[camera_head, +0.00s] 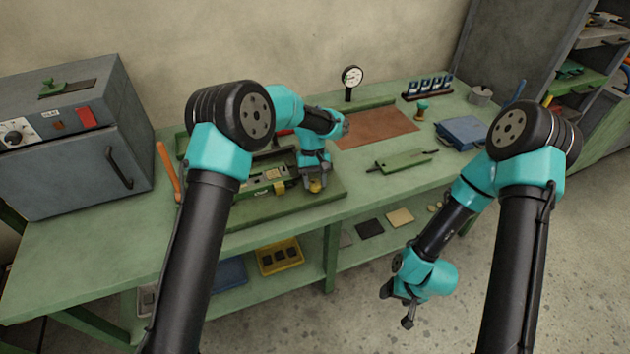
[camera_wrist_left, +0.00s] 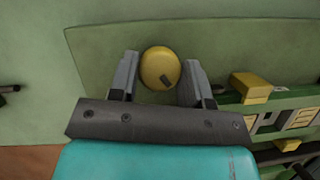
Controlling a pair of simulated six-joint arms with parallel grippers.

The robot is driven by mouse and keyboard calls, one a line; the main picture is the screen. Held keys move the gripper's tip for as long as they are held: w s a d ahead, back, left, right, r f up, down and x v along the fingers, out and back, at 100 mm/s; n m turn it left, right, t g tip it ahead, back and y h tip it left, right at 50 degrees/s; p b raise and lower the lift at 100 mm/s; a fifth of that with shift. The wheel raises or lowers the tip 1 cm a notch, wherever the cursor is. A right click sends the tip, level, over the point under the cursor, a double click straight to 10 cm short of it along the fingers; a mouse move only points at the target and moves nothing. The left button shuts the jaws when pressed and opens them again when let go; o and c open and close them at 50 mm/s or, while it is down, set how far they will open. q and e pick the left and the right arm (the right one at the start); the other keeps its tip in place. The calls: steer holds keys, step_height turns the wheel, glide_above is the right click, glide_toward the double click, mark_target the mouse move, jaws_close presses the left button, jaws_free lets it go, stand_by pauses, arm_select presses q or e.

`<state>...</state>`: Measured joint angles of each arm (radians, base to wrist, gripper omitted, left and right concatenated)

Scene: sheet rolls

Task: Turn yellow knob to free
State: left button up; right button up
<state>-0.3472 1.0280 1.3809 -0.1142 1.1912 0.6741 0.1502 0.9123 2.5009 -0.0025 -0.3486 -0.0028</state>
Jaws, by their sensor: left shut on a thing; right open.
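The round yellow knob (camera_head: 315,187) is at the right end of the green sheet-roll machine (camera_head: 262,191) on the bench. In the left wrist view the knob (camera_wrist_left: 157,64) shows a small dark mark near its lower edge. My left gripper (camera_head: 314,184) is over the knob, with one finger on each side, shut on it; the left wrist view also shows this gripper (camera_wrist_left: 160,70). Any label for the knob's positions cannot be read. My right gripper (camera_head: 396,306) is open and empty, hanging in front of the bench over the floor.
A yellow block (camera_wrist_left: 250,87) sits on the machine close beside the left gripper. A grey oven-like cabinet (camera_head: 70,140) stands at the left. A green tool (camera_head: 403,160), a brown mat (camera_head: 376,128) and a dial gauge (camera_head: 352,76) are right of the machine.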

arm_select(q)
steer(key=shift+n+h, duration=0.5)
steer(key=shift+n, duration=0.7)
steer(key=o, duration=0.9)
steer(key=shift+o, duration=0.2)
steer(key=v, duration=1.7)
steer(key=shift+s+r, duration=0.3)
steer(key=shift+r, duration=0.05)
